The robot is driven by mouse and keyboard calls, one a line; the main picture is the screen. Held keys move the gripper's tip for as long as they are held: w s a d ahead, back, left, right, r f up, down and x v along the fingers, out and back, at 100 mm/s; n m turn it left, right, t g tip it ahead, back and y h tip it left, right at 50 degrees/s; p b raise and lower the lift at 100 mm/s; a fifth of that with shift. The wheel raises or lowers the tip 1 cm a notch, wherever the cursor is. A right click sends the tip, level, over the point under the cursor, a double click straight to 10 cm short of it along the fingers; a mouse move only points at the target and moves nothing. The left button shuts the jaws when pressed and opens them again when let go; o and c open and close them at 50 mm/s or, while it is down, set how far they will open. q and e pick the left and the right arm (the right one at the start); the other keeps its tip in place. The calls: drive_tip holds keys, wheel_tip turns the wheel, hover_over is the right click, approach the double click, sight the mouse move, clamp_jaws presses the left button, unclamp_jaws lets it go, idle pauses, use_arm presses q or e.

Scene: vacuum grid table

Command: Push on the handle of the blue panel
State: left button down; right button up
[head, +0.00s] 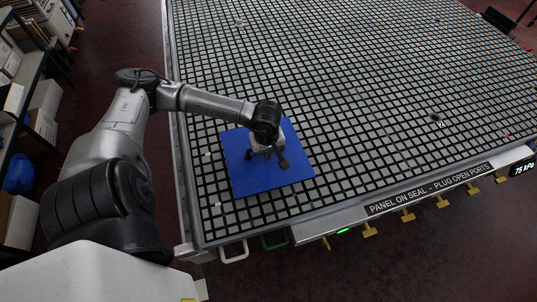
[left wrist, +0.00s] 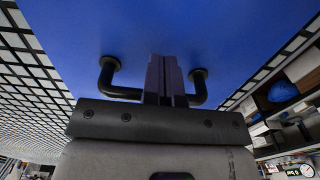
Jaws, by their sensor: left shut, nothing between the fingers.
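The blue panel (head: 240,178) lies flat on the grid table near its left front corner. It fills the upper middle of the left wrist view (left wrist: 230,35). Its black handle (left wrist: 112,88) is a bar on two round-footed mounts. My left gripper (head: 267,156) is over the panel in the head view, with shut fingers. In the left wrist view the shut fingers (left wrist: 165,80) cross the middle of the handle and hide part of it. I cannot tell whether they touch it. The right gripper is not in view.
The grid table (head: 400,90) is mostly clear to the right and behind. Its front edge carries a sign (head: 430,188) reading "PANEL ON SEAL - PLUG OPEN PORTS", a "75 kPa" display (head: 522,168) and several yellow levers (head: 369,230). Shelves with boxes (head: 22,110) stand at left.

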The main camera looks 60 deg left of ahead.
use_arm(q)
drive_tip(key=shift+a, duration=0.2)
idle(0.3)
drive_tip(key=shift+b, duration=0.3)
idle(0.8)
drive_tip(key=shift+d+b, duration=0.15)
drive_tip(key=shift+b, duration=0.2)
drive_tip(key=shift+d, duration=0.1)
drive_tip(key=shift+s+d+b, duration=0.2)
drive_tip(key=shift+d+b, duration=0.2)
drive_tip(key=shift+d, duration=1)
wheel_tip(320, 180, up, 8)
drive_tip(key=p, duration=0.4)
